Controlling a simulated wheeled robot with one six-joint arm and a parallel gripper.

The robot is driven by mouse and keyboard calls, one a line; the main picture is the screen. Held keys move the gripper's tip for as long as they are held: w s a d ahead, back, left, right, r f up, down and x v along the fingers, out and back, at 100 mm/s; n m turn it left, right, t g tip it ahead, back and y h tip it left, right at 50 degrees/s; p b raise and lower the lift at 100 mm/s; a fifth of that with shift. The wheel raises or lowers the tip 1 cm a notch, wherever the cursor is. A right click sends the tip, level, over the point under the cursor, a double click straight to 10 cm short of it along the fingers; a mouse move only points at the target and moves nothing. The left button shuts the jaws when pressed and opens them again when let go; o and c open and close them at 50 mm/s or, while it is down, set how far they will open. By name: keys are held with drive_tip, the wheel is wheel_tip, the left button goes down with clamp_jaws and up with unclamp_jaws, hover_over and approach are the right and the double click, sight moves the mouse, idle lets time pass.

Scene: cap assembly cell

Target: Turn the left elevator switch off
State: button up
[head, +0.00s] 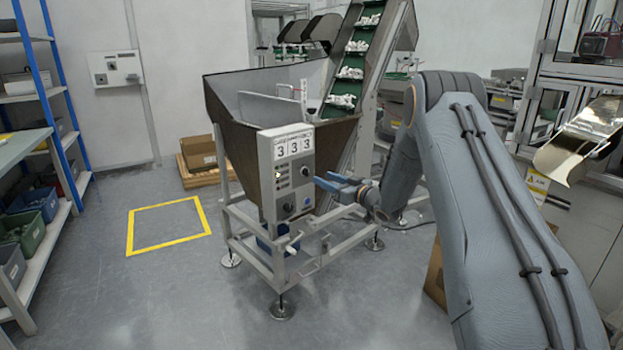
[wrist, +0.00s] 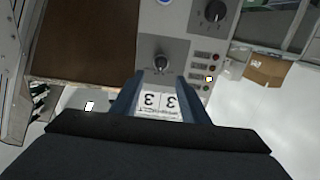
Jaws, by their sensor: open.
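The grey control panel (head: 287,175) on the hopper's front carries white "3" labels, indicator lights and two dark rotary switches. The upper switch (head: 305,170) is near the panel's right edge, and the lower switch (head: 288,207) is further down. The wrist view shows the panel inverted, with the upper switch (wrist: 161,62) just beyond my fingertips and the lower switch (wrist: 215,11) near the top. I cannot tell their settings. My gripper (head: 322,182) is open and empty to the right of the panel; its blue fingers (wrist: 158,82) point toward the upper switch, apparently without touching it.
The brown hopper (head: 235,115) and the green inclined conveyor (head: 352,72) rise behind the panel. A blue button (head: 307,203) sits beside the lower switch. Shelving (head: 48,92) stands at the left. The floor inside the yellow square (head: 168,225) is clear.

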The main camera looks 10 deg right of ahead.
sight(308, 173)
drive_tip(key=shift+x, duration=3.9)
drive_tip(key=c, duration=1)
drive_tip(key=shift+a+n, duration=0.1)
drive_tip(key=shift+n, duration=0.4)
drive_tip(key=n+b, duration=0.2)
drive_tip(key=n, duration=0.1)
drive_tip(key=shift+s+n, duration=0.1)
drive_tip(key=shift+n, duration=0.2)
drive_tip(key=shift+a+n+b, duration=0.1)
drive_tip(key=shift+n+b, duration=0.7)
drive_tip(key=shift+n, duration=1.4)
